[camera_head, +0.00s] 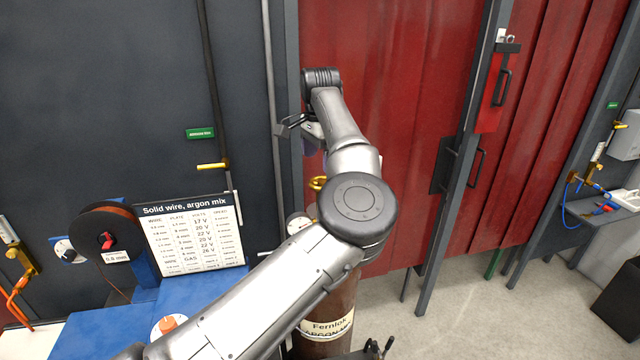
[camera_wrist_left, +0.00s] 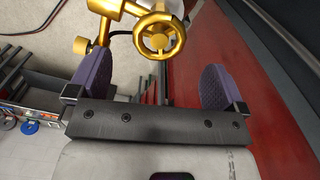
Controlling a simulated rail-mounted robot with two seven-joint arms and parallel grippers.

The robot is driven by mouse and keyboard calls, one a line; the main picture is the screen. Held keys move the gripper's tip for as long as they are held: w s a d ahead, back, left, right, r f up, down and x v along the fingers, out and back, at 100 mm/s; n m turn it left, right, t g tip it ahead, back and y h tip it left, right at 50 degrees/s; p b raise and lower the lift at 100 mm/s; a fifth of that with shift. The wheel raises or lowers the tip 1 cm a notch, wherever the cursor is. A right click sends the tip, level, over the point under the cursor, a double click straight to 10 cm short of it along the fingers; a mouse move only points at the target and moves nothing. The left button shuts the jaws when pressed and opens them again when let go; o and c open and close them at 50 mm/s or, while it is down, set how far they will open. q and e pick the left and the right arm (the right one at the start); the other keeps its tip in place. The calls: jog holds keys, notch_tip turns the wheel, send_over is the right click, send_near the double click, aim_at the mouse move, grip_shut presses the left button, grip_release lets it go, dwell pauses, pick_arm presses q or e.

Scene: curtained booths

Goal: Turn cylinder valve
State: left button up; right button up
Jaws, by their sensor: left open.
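The brown gas cylinder (camera_head: 340,290), with a cream label ending in "ARGON", stands low in the middle of the head view. My left arm covers much of it. Its gold valve handwheel (camera_head: 317,183) shows just left of my arm. In the left wrist view the spoked handwheel (camera_wrist_left: 160,35) is large, with a gold valve body (camera_wrist_left: 103,8) beside it. My left gripper (camera_head: 311,147) is above the handwheel in the head view. In the wrist view its purple-padded fingers (camera_wrist_left: 155,78) are open, with the wheel ahead in the gap, apart from both pads. My right gripper does not show.
A round gauge (camera_head: 299,222) sits left of the cylinder's neck. A blue machine (camera_head: 120,315) with a wire spool (camera_head: 100,240) and a settings sign (camera_head: 190,240) stands left. A red curtain (camera_head: 405,140) hangs behind. Concrete floor (camera_head: 460,315) is open at right.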

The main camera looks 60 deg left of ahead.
aim_at(320, 181)
pick_arm(q)
notch_tip(320, 181, down, 6)
jog(key=shift+f+p, duration=0.15)
jog(key=shift+p, duration=0.2)
jog(key=shift+f, duration=0.6)
jog(key=shift+c, duration=0.4)
jog(key=c, duration=0.8)
jog(key=shift+c, duration=0.2)
